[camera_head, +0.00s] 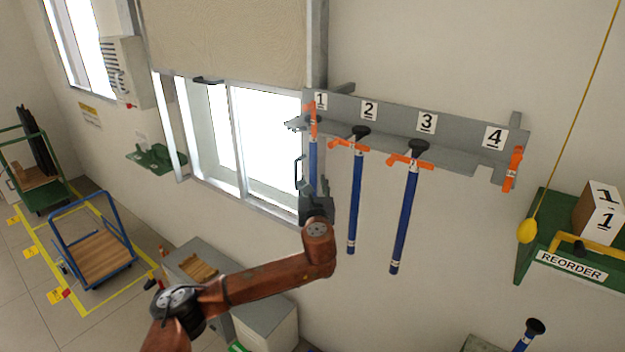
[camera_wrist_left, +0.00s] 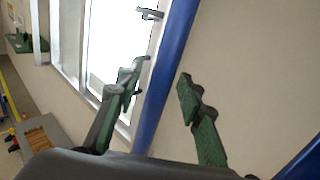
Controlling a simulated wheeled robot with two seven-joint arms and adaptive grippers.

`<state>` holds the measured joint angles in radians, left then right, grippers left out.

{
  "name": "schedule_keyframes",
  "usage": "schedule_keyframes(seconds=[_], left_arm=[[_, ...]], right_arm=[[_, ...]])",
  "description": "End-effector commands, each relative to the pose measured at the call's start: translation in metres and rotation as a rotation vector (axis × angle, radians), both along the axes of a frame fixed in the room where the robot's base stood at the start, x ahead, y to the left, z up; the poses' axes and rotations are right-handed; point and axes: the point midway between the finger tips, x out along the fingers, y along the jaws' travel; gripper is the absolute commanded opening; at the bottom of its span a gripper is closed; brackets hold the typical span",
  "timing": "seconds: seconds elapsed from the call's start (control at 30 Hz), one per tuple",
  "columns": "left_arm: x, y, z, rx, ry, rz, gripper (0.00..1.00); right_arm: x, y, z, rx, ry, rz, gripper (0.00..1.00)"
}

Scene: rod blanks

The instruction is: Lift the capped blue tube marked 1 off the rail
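The blue tube marked 1 (camera_head: 313,160) hangs upright at the left end of the grey wall rail (camera_head: 460,152), under the number 1 label (camera_head: 320,101). An orange latch (camera_head: 313,118) stands vertical at its top; I cannot make out its cap clearly. My left gripper (camera_head: 315,192) is at the tube's lower part, and its own body hides the tube's bottom end. In the left wrist view the blue tube (camera_wrist_left: 168,75) runs between the two spread fingers (camera_wrist_left: 158,90), with a gap visible beside it. My right gripper is not in view.
Two black-capped blue tubes (camera_head: 356,200) (camera_head: 404,220) hang at 2 and 3 behind horizontal orange latches. Place 4 has a vertical orange latch (camera_head: 514,168) and no tube. A window frame (camera_head: 240,140) is close on the left. A green shelf (camera_head: 540,225) is at right.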

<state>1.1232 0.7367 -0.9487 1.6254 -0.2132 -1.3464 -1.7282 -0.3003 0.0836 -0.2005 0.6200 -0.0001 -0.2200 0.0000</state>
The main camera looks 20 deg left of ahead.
Motion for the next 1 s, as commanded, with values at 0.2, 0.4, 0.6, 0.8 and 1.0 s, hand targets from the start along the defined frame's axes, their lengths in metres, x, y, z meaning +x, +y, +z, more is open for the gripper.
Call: schedule_keyframes(seconds=[0.2,0.4,0.6,0.8,1.0], left_arm=[[-0.0001,0.0001,0.0000,0.000,0.000,0.000,0.18],[-0.0001,0.0001,0.0000,0.000,0.000,0.000,0.04],[-0.0003,0.0001,0.0005,0.000,0.000,0.000,0.00],[-0.0003,0.0001,0.0007,-0.001,-0.001,0.000,0.00],[-0.0026,0.0008,0.0049,-0.002,-0.002,0.000,0.00]], right_arm=[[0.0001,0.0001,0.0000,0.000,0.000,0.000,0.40],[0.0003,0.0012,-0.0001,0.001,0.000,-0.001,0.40],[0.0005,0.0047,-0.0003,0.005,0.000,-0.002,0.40],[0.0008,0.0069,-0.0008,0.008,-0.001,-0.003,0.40],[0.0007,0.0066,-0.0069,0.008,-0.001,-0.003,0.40]])
